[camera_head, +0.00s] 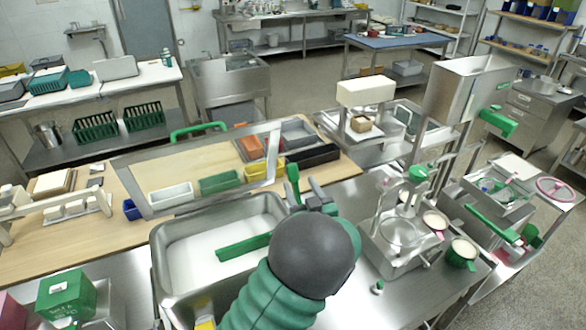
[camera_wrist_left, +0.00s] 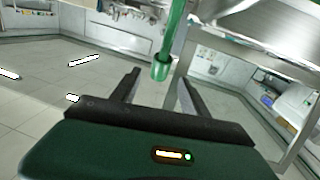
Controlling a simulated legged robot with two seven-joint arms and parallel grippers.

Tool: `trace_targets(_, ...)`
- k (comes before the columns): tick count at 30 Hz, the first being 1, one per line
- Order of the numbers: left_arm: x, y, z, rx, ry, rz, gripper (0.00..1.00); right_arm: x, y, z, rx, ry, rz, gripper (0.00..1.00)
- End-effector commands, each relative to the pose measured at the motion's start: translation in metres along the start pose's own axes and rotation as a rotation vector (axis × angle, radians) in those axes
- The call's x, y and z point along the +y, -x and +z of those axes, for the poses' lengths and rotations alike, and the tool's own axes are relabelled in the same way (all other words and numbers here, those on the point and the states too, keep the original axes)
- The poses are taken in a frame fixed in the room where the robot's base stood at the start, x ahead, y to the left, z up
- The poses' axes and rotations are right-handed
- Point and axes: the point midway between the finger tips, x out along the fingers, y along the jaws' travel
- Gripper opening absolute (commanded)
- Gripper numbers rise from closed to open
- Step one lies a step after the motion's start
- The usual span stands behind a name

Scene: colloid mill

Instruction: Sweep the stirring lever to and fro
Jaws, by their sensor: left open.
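A steel basin (camera_head: 168,262) holds a white mass. A flat green bar (camera_head: 243,246) reaches over it and passes behind my left arm. A green upright handle (camera_head: 292,178) stands at the basin's right corner, just left of my left gripper (camera_head: 318,188). I cannot tell whether bar and handle are one lever. In the left wrist view, a green rod with a thicker end (camera_wrist_left: 160,70) lies between the two spread dark fingers of the left gripper (camera_wrist_left: 158,92). The gripper is open; contact with the rod is not clear. My right gripper is out of view.
A tilted steel frame (camera_head: 190,150) with a green top handle rises behind the basin. Small bins (camera_head: 171,194) stand on the wooden worktop. A steel machine with a glass bowl (camera_head: 402,232) and green-handled cups (camera_head: 462,252) stand to the right.

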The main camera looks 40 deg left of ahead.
Motion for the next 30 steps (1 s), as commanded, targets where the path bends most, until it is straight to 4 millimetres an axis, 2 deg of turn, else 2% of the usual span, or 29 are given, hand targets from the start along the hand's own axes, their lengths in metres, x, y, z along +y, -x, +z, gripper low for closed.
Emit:
trace_targets(3, 0.0, -0.032, -0.003, 0.001, 0.0, -0.002, 0.53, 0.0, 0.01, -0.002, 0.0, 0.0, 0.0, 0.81)
trace_targets(9, 0.0, -0.066, -0.001, -0.001, 0.0, 0.0, 0.53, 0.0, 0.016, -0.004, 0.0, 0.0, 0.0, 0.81)
trace_targets(13, 0.0, -0.075, -0.001, -0.001, 0.001, 0.002, 0.53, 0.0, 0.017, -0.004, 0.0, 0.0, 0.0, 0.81)
trace_targets(20, 0.0, -0.075, 0.0, -0.001, 0.001, 0.002, 0.53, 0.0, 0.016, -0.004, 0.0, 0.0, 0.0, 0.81)
trace_targets(30, 0.0, -0.075, 0.0, -0.001, 0.001, 0.002, 0.09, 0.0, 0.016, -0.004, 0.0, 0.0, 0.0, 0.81)
